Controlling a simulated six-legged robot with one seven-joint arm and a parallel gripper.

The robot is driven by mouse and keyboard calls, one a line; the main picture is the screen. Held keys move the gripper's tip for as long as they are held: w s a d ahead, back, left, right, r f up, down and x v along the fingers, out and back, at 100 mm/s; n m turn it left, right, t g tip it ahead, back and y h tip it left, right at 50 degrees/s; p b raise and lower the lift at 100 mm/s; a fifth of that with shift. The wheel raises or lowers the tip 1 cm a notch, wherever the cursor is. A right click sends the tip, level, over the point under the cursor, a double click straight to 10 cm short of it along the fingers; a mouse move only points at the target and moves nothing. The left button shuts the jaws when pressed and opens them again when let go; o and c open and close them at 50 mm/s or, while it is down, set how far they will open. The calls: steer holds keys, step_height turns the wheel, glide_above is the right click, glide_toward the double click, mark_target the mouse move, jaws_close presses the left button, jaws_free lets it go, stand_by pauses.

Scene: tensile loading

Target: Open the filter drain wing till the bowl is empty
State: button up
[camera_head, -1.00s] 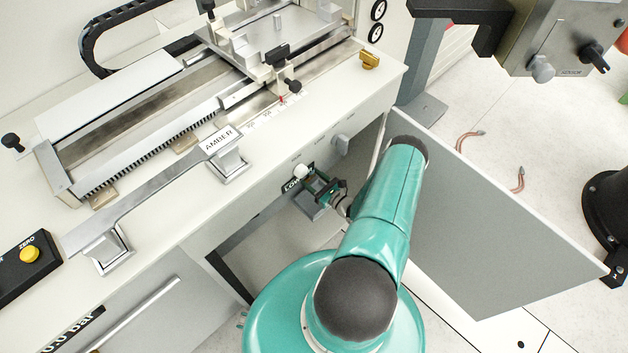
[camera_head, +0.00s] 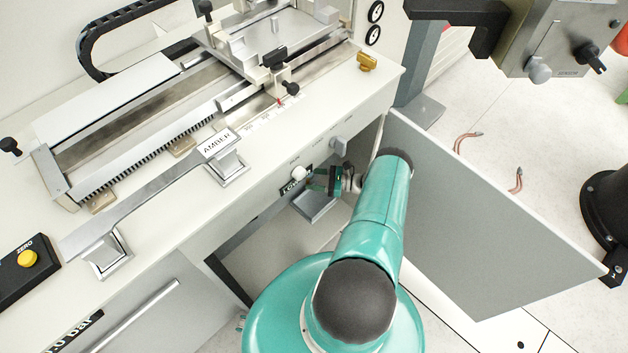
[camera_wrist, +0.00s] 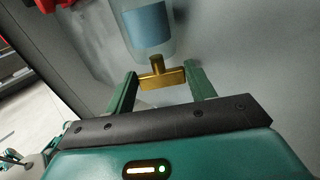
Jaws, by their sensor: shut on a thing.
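In the wrist view, the clear filter bowl (camera_wrist: 128,50) hangs above my gripper and has blue liquid (camera_wrist: 147,24) in it. The brass drain wing (camera_wrist: 162,78) sits under the bowl, its bar lying crosswise. My gripper (camera_wrist: 162,82) has one green finger at each end of the bar and is shut on the wing. In the head view, my gripper (camera_head: 325,181) is below the bench's front edge, by the open cabinet. The bowl and the wing cannot be made out there.
The open cabinet door (camera_head: 480,220) stands to the right of my arm. A grey tray (camera_head: 316,206) is just below my gripper. The white bench (camera_head: 275,150) overhangs it. A red part (camera_wrist: 55,4) shows at the wrist view's top left.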

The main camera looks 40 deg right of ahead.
steer(key=shift+d+n+g+y, duration=0.1)
steer(key=shift+n+g+y, duration=0.4)
steer(key=shift+y, duration=0.1)
steer(key=shift+w, duration=0.1)
steer(key=o, duration=1)
steer(key=shift+m+t+h, duration=0.3)
steer(key=shift+h, duration=0.1)
